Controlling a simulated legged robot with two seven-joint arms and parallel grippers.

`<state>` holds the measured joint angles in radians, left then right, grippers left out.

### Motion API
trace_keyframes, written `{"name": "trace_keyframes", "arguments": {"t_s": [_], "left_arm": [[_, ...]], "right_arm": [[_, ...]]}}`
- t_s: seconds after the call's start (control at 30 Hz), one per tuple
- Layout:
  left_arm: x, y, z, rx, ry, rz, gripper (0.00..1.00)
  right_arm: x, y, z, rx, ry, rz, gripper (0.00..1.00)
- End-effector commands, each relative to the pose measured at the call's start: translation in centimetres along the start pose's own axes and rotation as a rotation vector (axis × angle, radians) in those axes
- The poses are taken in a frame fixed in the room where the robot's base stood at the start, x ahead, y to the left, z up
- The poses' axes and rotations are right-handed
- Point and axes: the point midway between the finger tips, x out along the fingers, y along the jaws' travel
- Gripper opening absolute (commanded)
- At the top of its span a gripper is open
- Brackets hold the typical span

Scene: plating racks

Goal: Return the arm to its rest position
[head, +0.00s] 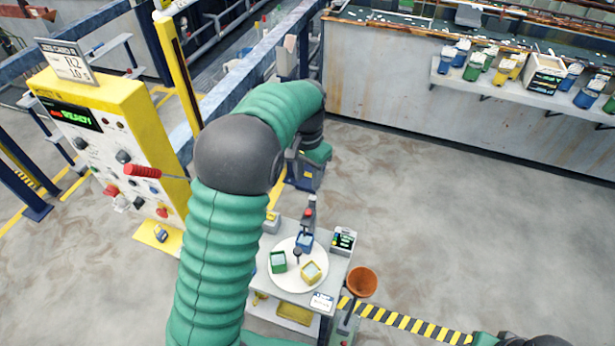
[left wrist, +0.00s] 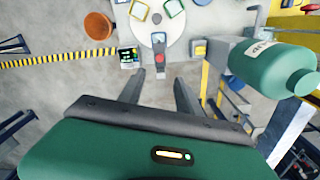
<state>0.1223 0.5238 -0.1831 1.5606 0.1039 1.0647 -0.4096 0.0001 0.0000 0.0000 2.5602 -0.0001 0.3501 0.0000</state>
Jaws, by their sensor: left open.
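My left arm (head: 215,260) rises from the bottom of the head view, bends at a dark grey elbow and reaches right with its forearm. My left gripper (head: 314,156) is at the end of it, above the floor beyond the small work table. In the left wrist view, the left gripper (left wrist: 160,78) shows two dark fingers spread apart with nothing between them.
A small table (head: 337,272) bears a white round plate (head: 290,278) with green, yellow and blue containers. A yellow control panel (head: 115,130) with a red handle is close left of my arm. The floor at right is clear.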

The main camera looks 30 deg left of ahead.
Motion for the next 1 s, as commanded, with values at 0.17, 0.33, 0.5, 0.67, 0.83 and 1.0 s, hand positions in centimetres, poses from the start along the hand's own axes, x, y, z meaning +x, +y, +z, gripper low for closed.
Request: {"name": "trace_keyframes", "arguments": {"t_s": [0.17,0.33,0.5,0.67,0.83,1.0], "left_arm": [[-1.6,0.0,0.0,-0.001,-0.001,0.000,0.41],[-1.8,0.0,0.0,-0.001,-0.001,0.000,0.41],[-1.8,0.0,0.1,-0.001,0.000,0.000,0.41],[-0.9,0.4,0.3,-0.004,0.005,0.000,0.41],[6.0,4.8,3.9,-0.036,0.067,-0.006,0.41],[13.8,10.3,10.4,-0.066,0.166,-0.012,0.41]], "right_arm": [[0.4,0.0,0.1,0.000,0.000,0.000,0.36],[0.3,0.0,0.1,0.000,0.000,0.000,0.36],[0.3,0.0,0.1,0.000,0.000,0.000,0.36],[1.0,0.0,0.2,0.000,0.000,0.000,0.36],[5.7,0.0,1.3,0.000,0.000,0.000,0.36],[10.3,0.0,2.5,0.000,-0.001,0.000,0.36]]}}
